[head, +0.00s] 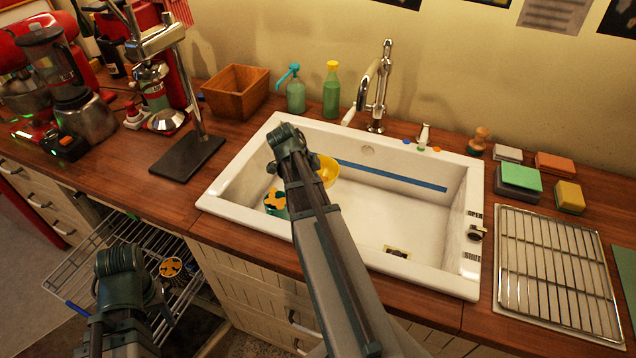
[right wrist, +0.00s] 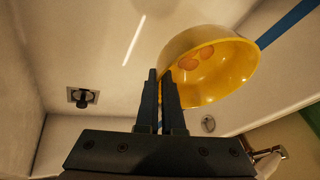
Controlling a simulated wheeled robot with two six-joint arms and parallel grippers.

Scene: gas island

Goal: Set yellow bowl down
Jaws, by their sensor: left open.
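The yellow bowl (head: 328,172) is inside the left part of the white sink (head: 440,205), partly hidden behind my right arm. Whether the bowl touches the sink floor is not clear. My left gripper (head: 172,272) is open and empty, low at the left over a wire rack; its fingers are hard to make out.
A tap (head: 375,90) stands behind the sink, with soap bottles (head: 331,90) and a wooden box (head: 235,92) to its left. Sponges (head: 519,178) and a metal drying grid (head: 556,270) lie right of the sink. The wire rack (head: 130,235) juts out below the counter.

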